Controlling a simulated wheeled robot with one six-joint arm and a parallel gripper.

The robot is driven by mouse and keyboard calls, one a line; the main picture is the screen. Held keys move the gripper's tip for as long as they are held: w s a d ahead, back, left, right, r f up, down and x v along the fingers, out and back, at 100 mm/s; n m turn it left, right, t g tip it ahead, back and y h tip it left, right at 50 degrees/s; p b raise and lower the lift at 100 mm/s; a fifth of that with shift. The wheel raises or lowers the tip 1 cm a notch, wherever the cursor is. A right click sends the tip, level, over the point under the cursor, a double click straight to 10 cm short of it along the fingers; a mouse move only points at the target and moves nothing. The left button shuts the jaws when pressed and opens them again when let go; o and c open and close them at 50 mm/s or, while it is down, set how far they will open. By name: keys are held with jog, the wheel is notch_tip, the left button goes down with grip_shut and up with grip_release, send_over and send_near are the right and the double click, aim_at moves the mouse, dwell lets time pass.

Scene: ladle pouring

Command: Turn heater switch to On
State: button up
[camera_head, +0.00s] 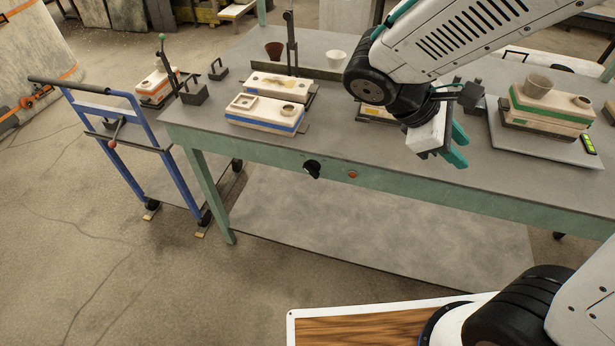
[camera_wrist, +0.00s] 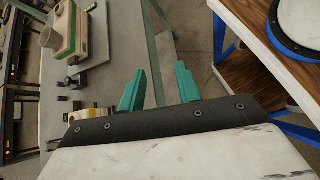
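The heater switch is a black knob (camera_head: 312,168) on the green front rail of the workbench, in the head view. A small orange-red round light (camera_head: 352,174) sits just right of it. The knob's pointer setting is too small to tell. My gripper (camera_head: 459,146) is above the bench's front edge, to the right of the knob and apart from it. In the wrist view my gripper (camera_wrist: 160,88) shows two teal fingers spread apart with nothing between them. The knob does not show in the wrist view.
The workbench (camera_head: 400,184) bears moulds, cups and a stand. A mould with a green stripe (camera_head: 545,112) sits on a grey plate at the right. A blue cart (camera_head: 140,120) stands left of the bench. The floor before the knob is clear.

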jog(key=w+a+f+n+t+h, duration=0.4)
jog(key=w+a+f+n+t, duration=0.15)
jog(key=w+a+n, duration=0.2)
jog(key=n+t+y, duration=0.8)
jog(key=n+t, duration=0.5)
jog(key=n, duration=0.8)
send_near(310, 173)
jog(key=x, duration=0.8)
jog(key=shift+w+f, duration=0.1)
jog(key=shift+w, duration=0.1)
grip_shut()
